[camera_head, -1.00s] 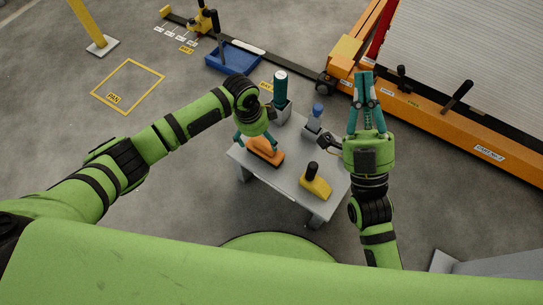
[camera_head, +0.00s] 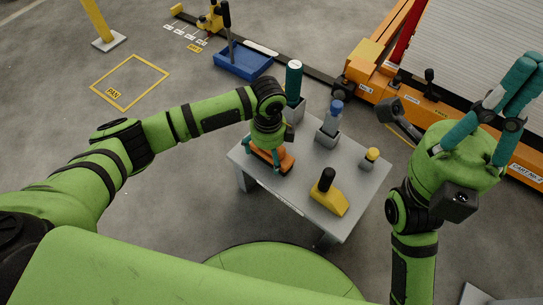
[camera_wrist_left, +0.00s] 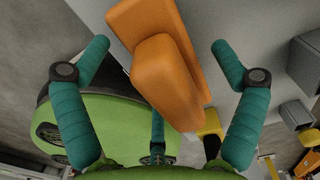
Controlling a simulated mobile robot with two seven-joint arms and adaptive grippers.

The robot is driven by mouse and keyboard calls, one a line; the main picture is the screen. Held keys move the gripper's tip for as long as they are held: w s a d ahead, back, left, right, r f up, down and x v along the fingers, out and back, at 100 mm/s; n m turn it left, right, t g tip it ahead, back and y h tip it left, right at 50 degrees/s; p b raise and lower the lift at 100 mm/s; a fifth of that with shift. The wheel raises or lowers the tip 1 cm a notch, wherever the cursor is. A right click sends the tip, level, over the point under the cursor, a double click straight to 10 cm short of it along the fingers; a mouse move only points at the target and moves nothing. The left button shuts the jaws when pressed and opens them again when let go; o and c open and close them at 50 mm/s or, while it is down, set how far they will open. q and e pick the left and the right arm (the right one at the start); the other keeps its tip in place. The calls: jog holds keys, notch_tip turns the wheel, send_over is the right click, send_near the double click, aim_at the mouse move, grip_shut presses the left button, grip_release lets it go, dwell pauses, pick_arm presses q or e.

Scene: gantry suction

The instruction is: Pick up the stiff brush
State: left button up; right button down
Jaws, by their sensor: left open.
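The brush, an orange block with a dark underside (camera_head: 286,159), lies on the grey table near its left corner. In the left wrist view its orange body (camera_wrist_left: 168,75) fills the middle, with a raised part on top. My left gripper (camera_head: 263,160) is open above and around it, partly hiding it. In the left wrist view the fingers of the left gripper (camera_wrist_left: 162,48) stand apart on either side of the brush, with gaps between. My right gripper (camera_head: 520,85) is raised at the far right, away from the table; whether its fingers are closed is unclear.
On the table (camera_head: 300,200) stand a yellow block with a black handle (camera_head: 329,193), a teal bottle (camera_head: 294,78) and a blue-topped bottle (camera_head: 335,112) in grey holders, and a small yellow-topped item (camera_head: 371,157). A blue tray (camera_head: 243,62) lies on the floor behind.

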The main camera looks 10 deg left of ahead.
pick_arm(q)
jog(key=shift+f, duration=0.4)
jog(key=shift+c, duration=0.4)
jog(key=shift+r, duration=0.1)
jog(key=c, duration=1.2)
jog(key=shift+o, duration=0.2)
